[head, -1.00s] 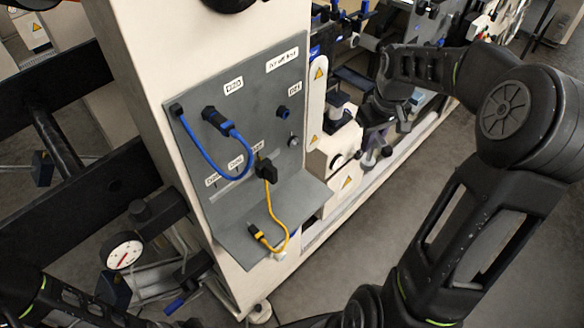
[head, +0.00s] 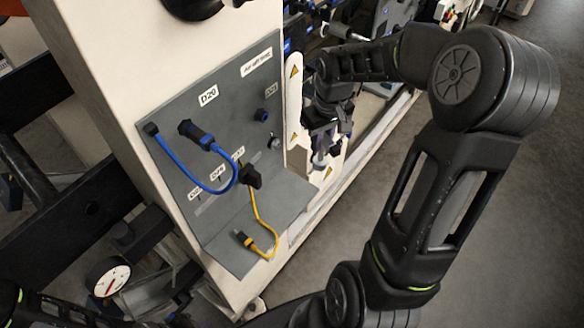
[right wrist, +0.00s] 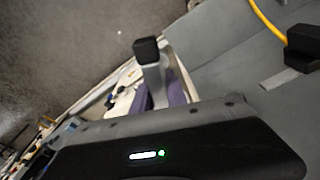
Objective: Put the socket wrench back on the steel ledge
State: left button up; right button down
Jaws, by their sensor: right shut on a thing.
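The steel ledge (head: 285,197) juts from the foot of the grey panel, with a yellow cable's plug lying on it. My right gripper (head: 323,142) is just right of the panel, beyond the ledge's right end. It is shut on the socket wrench (head: 319,160), which hangs below the fingers, apart from the ledge. My left gripper is outside the view.
The grey panel (head: 222,125) carries a looped blue cable (head: 172,158), a black plug (head: 252,177) and a yellow cable (head: 258,213). A dial gauge (head: 111,281) is at the lower left. The ledge's right part looks clear. Open floor (head: 490,200) lies to the right.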

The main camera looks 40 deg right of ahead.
jog(key=a, duration=0.1)
jog(key=a+f, duration=0.1)
jog(key=a, duration=0.1)
jog(key=a+f, duration=0.1)
jog(key=shift+w+a+f, duration=0.1)
jog(key=shift+w+a, duration=0.05)
jog(key=shift+a, duration=0.05)
jog(key=a+f, duration=0.1)
jog(key=a, duration=0.1)
jog(key=a+f, duration=0.1)
jog(key=a, duration=0.1)
jog(key=shift+w+f+p, duration=0.15)
jog(key=shift+f+p, duration=0.25)
jog(key=shift+f, duration=0.15)
jog(key=c, duration=1.3)
grip_release()
jog(key=r, duration=0.4)
jog(key=s+r, duration=0.1)
jog(key=r, duration=0.7)
jog(key=shift+s+a+r, duration=0.1)
jog(key=shift+s, duration=0.2)
